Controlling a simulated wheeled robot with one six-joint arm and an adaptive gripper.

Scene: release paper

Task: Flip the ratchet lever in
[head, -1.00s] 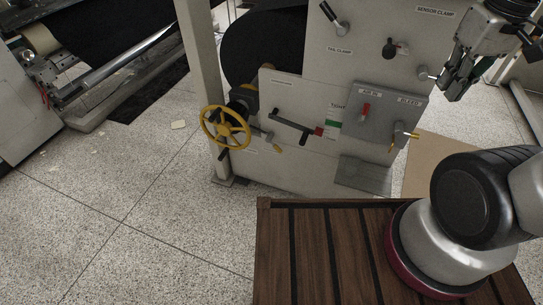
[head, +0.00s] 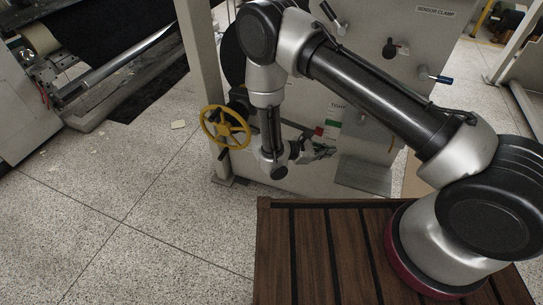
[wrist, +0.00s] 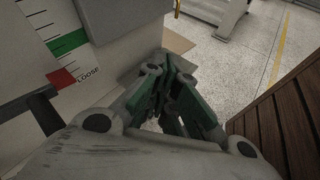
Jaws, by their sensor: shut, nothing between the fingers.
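My gripper (head: 322,152) is shut and empty in front of the machine's front panel (head: 350,170), right of the yellow handwheel (head: 226,128). In the wrist view its green-sided fingers (wrist: 170,68) come together with nothing between them. I cannot make out for sure which part is the ratchet lever. A small yellow-tipped lever beside the handwheel showed earlier; my wrist now covers that spot in the head view. A dark lever arm (wrist: 46,113) lies near the red and green scale (wrist: 65,45) marked LOOSE, left of my gripper in the wrist view.
A grey control box (wrist: 118,18) stands out from the panel ahead of my fingers. A grey plate (head: 363,175) sits low on the panel. The slatted wooden platform (head: 310,250) is at the front, also right in the wrist view (wrist: 290,115). The speckled floor is open at left.

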